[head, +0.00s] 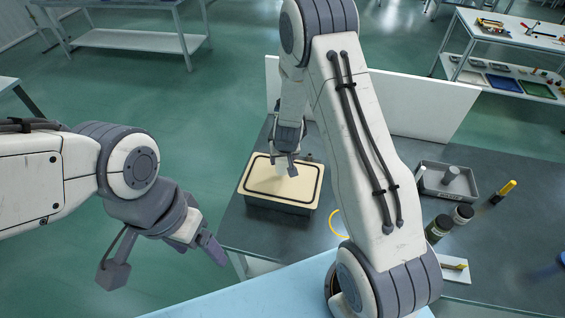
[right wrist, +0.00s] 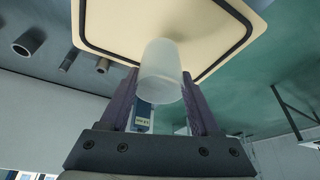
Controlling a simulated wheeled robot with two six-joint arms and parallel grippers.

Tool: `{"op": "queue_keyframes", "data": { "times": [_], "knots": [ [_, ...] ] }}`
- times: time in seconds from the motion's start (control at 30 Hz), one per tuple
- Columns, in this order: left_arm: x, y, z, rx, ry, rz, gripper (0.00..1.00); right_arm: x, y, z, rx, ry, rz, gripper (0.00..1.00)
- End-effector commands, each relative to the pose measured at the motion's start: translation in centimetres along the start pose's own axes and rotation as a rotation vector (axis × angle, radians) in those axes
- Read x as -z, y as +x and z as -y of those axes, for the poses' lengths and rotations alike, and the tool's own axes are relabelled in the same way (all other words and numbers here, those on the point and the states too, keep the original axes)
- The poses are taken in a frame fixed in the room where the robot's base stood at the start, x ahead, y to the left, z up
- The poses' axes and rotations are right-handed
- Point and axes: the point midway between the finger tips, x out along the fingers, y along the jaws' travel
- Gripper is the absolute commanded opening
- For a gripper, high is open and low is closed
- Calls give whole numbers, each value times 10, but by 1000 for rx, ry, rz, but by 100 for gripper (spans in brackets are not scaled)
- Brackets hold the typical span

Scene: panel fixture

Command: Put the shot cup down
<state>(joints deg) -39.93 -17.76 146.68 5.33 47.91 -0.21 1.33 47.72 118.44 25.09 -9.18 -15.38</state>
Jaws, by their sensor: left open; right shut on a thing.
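The shot cup (right wrist: 160,72) is a small frosted, translucent cup. In the right wrist view it sits between the two fingers of my right gripper (right wrist: 164,100), which is shut on it. In the head view my right gripper (head: 287,160) is over the cream top of a dark-sided box (head: 262,182) with a dark line around its rim. The cup is mostly hidden there by the gripper, and I cannot tell whether it touches the top. My left gripper (head: 200,246) is open and empty, off to the left of the table, apart from the box.
A grey tray (head: 432,190) with a grey cylinder, dark jars (head: 438,228) and a yellow-topped marker (head: 503,192) stand right of my arm. A yellow ring (head: 336,222) lies near the box. A white panel (head: 425,108) stands along the table's back.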

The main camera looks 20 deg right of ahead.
Motion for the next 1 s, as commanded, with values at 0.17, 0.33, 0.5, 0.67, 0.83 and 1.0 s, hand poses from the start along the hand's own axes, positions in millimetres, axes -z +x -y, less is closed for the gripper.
{"op": "queue_keyframes", "data": {
  "times": [0.17, 0.33, 0.5, 0.67, 0.83, 1.0],
  "knots": [
    [0, 1, 0, 0, 0, 0, 79, -10, 23, 1, 0, 0, 4, 2],
    [0, -5, 0, 0, 1, 0, 79, -15, 36, 0, 0, 1, 1, 2],
    [0, -4, 0, 0, 1, 0, 79, -15, 38, 0, 0, 1, 0, 2],
    [0, -1, 0, 0, 1, 0, 79, -16, 40, 0, 0, 1, 1, 2],
    [0, -1, 0, 0, 0, 0, 79, -17, 41, 0, 0, 1, 1, 93],
    [0, -1, 0, 0, 0, 0, 79, -17, 40, 0, 0, 1, 1, 93]
  ]
}}
